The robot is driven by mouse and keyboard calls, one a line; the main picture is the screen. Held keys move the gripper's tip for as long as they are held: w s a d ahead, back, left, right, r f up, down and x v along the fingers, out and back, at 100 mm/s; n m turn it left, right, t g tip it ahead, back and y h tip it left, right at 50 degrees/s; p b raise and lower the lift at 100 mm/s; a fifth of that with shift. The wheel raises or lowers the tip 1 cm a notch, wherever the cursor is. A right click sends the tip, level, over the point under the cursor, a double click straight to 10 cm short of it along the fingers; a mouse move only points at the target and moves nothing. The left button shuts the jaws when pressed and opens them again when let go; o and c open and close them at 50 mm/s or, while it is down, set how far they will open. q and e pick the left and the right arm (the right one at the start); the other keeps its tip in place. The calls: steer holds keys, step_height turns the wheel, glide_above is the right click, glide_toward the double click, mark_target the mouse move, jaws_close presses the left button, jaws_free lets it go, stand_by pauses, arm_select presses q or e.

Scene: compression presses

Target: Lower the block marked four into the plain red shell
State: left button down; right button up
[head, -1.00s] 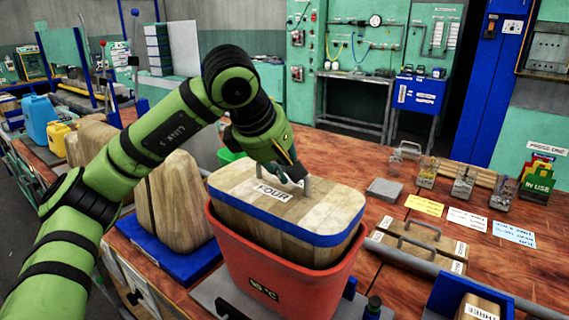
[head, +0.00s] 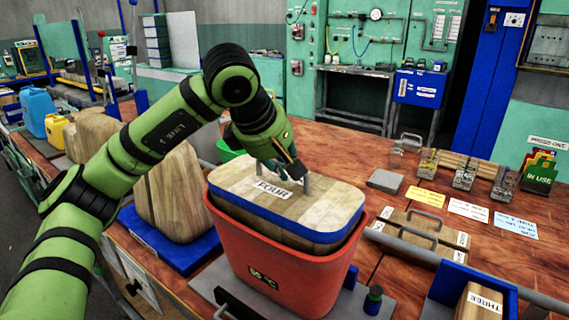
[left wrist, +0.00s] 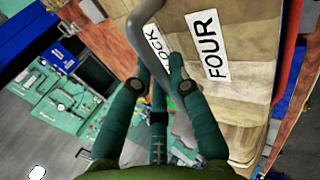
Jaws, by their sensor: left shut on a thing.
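The wooden block marked FOUR (head: 320,205), with a blue band round its upper edge, sits mostly inside the red shell (head: 290,268). Its top and band stand a little above the rim, and its lower part is hidden by the shell wall. The shell has a small dark label on its front. My left gripper (head: 298,178) is shut on the metal handle of the block from above. In the left wrist view the fingers (left wrist: 158,88) close around the grey handle (left wrist: 140,42), beside the FOUR label. My right gripper is not in view.
A wooden block on a blue base (head: 175,255) stands left of the shell. A block marked THREE (head: 482,305) lies in a blue holder at lower right. Handled wooden pieces (head: 412,240), coloured cards and small clamps lie on the bench right of the shell.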

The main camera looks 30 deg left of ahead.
arm_select(q)
steer(key=shift+f+b, duration=0.2)
steer(key=shift+b, duration=0.2)
stand_by(0.3)
steer(key=c, duration=1.1)
jaws_free()
steer(key=shift+s+f, duration=0.15)
steer(key=shift+f, duration=0.25)
steer(key=shift+s+r, duration=0.1)
step_height(320, 180, up, 31)
steer(key=p, duration=1.8)
